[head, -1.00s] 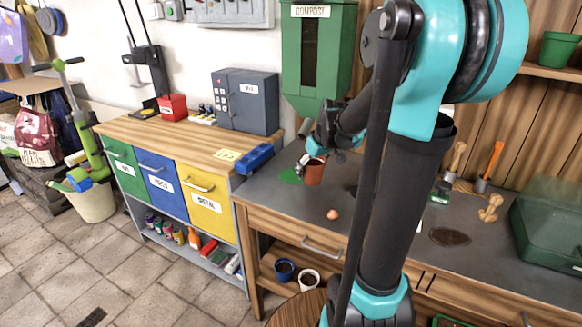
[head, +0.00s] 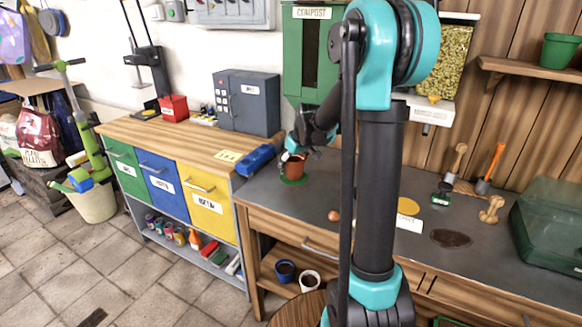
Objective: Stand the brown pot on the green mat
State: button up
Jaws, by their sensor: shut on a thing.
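The brown pot (head: 294,168) is upright at the left part of the grey workbench, over the green mat (head: 293,181). The mat's rim shows around and in front of the pot's base. I cannot tell for certain whether the base touches the mat. My gripper (head: 297,155) is shut on the pot at its upper rim. The fingers are small and partly hidden in this view.
An orange-brown ball (head: 334,215) lies on the workbench in front of the mat. A green compost bin (head: 307,60) hangs behind. A green transparent box (head: 550,225) stands at the right.

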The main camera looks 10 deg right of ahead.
jog(key=shift+f, duration=0.1)
jog(key=o, duration=1.2)
jog(key=v, duration=1.2)
